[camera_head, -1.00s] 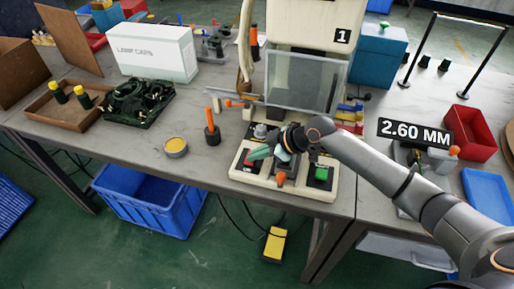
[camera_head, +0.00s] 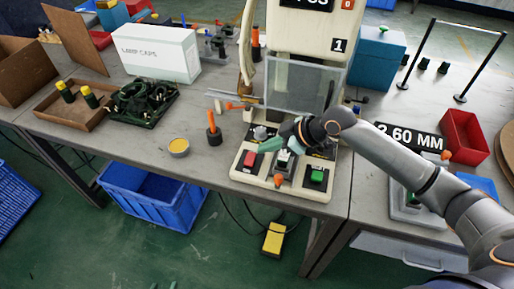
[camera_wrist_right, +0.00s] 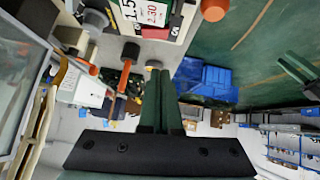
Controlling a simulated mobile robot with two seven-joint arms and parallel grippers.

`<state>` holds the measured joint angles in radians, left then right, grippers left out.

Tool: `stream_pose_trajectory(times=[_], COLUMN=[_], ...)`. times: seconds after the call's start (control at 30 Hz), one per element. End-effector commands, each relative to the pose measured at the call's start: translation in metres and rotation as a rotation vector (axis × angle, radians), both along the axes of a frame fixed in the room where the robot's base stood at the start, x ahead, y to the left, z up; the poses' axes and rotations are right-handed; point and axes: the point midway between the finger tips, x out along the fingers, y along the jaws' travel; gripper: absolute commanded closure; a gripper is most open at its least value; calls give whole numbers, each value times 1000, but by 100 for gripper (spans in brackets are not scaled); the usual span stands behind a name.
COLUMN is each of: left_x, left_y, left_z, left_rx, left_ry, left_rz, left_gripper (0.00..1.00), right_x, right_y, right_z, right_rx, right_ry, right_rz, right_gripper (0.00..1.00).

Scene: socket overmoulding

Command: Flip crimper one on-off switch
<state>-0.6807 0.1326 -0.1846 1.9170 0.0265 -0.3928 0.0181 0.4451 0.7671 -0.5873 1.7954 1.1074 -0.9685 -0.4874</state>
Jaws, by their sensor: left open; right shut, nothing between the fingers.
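Crimper one (camera_head: 312,30) is a cream machine marked 1, with a clear guard. Its base (camera_head: 240,176) carries a red button (camera_head: 249,160), a green button (camera_head: 317,177), a grey knob (camera_head: 261,133) and an orange knob (camera_head: 278,181). Between the buttons is a dark plate with a small pale lever-like part (camera_head: 283,156); I cannot tell for certain that it is the on-off switch. My right gripper (camera_head: 277,140) is shut and empty above the panel's back part; its fingers (camera_wrist_right: 158,80) show in the wrist view. My left gripper's open fingertips (camera_head: 162,285) just show at the bottom edge.
An orange-handled tool (camera_head: 212,136) stands left of the base, near a yellow-topped tin (camera_head: 179,146). A white box (camera_head: 158,52) and a brown tray (camera_head: 60,108) lie further left. A blue crate (camera_head: 150,205) and yellow pedal (camera_head: 274,240) are on the floor.

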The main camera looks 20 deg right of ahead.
Motion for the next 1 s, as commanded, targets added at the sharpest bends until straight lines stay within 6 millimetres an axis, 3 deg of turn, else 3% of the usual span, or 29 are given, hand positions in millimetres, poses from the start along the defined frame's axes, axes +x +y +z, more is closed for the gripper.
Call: stream_pose_trajectory(times=[0.3, 1.0], left_x=[0, 0], left_y=[0, 0], left_z=[-2, -2], left_rx=[0, 0], left_ry=[2, 2], left_rz=[0, 1], left_gripper=[50, 50], right_x=[-23, -19], right_y=[-22, -18], right_z=[30, 41], right_rx=[0, -12], right_ry=[1, -52], right_rz=[-1, 22], right_gripper=[100, 100])
